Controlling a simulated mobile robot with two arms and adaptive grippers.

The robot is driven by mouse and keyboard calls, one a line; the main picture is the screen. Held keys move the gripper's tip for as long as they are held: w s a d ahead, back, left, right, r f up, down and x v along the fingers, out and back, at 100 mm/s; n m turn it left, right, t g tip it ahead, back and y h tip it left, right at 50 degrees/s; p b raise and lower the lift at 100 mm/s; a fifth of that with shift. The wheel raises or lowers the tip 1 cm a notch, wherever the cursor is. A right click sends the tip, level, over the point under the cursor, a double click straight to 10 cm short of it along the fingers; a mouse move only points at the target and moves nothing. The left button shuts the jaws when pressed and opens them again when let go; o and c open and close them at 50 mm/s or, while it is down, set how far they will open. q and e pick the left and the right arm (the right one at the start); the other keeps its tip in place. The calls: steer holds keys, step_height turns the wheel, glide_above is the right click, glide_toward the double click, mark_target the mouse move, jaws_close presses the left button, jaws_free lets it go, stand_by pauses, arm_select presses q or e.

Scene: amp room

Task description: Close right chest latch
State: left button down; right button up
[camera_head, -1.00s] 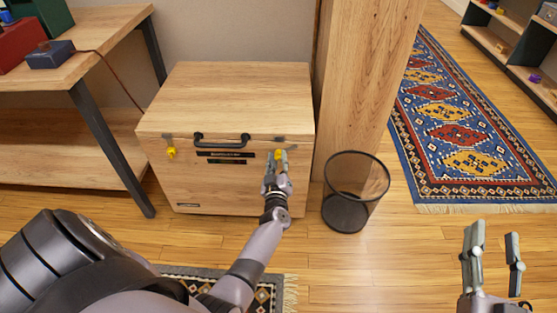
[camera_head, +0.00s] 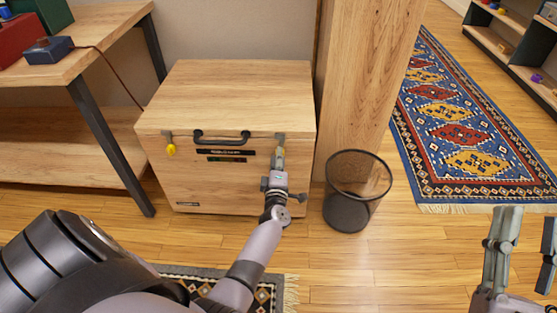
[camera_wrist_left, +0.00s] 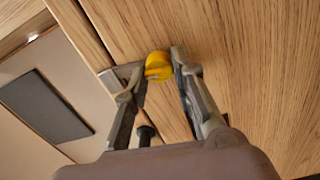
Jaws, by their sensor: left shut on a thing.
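The wooden chest (camera_head: 240,85) stands against the wall with its lid down. Its left latch has a yellow part (camera_head: 171,150) that hangs on the front face. My left gripper (camera_head: 280,152) is at the right latch on the chest's front, and mostly hides it in the head view. In the left wrist view my left gripper (camera_wrist_left: 157,72) has its fingertips around the right latch's yellow knob (camera_wrist_left: 158,64), shut on it. My right gripper (camera_head: 528,235) is open and empty at the lower right, away from the chest.
A black mesh bin (camera_head: 355,190) stands just right of the chest, in front of a wooden post (camera_head: 365,80). A wooden table (camera_head: 100,40) is on the left.

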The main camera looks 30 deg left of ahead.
arm_select(q)
steer(key=shift+n, duration=0.9)
arm_select(e)
steer(key=shift+s+d+r+t, duration=0.1)
steer(key=shift+s+r+t, duration=0.6)
steer(key=shift+s+r, duration=0.15)
arm_select(q)
steer(key=c, duration=1.3)
jaws_free()
arm_select(e)
steer(key=shift+r+y, duration=0.1)
steer(key=shift+y, duration=0.4)
